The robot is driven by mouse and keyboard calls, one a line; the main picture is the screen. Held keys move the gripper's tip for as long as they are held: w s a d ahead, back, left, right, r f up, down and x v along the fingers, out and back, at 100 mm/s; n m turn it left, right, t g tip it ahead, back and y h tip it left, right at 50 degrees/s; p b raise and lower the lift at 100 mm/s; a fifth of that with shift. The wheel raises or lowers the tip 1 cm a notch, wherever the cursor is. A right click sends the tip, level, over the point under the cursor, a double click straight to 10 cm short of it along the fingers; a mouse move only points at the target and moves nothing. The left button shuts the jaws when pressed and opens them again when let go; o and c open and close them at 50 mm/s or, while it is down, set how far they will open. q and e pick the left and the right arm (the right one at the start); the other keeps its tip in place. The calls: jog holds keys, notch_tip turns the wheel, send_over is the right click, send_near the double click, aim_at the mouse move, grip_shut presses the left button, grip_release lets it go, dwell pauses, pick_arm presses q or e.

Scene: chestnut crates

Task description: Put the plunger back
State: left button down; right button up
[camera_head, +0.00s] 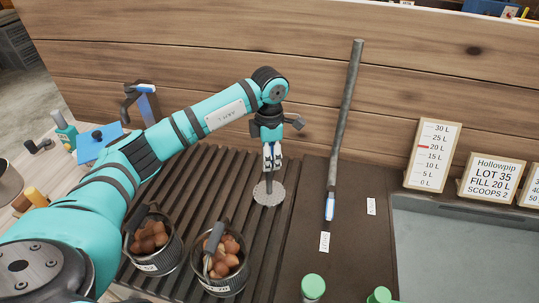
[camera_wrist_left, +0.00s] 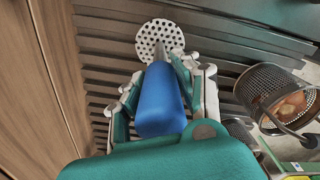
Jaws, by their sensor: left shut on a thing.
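The plunger has a blue handle (camera_wrist_left: 160,100) and a round perforated grey disc (camera_head: 269,193) on a short shaft. My left gripper (camera_head: 272,163) is shut on the handle, with the disc hanging below it, over the slatted dark rack. In the left wrist view the disc (camera_wrist_left: 160,38) shows beyond the handle, between the fingers (camera_wrist_left: 165,75). I cannot tell whether the disc touches the slats. My right gripper is not in view.
Two mesh buckets of chestnuts (camera_head: 125,258) (camera_head: 203,273) stand on the slats (camera_head: 190,190). Signs (camera_head: 432,155) (camera_head: 491,178) stand behind a grey basin (camera_head: 470,240).

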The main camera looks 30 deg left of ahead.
pick_arm(q)
jog(key=c, duration=1)
grip_release()
jog(key=shift+o, duration=0.2)
jog(key=shift+r, duration=0.1)
notch_tip(320, 180, up, 12)
jog(key=shift+r+b, duration=0.1)
jog(key=shift+b, duration=1.05)
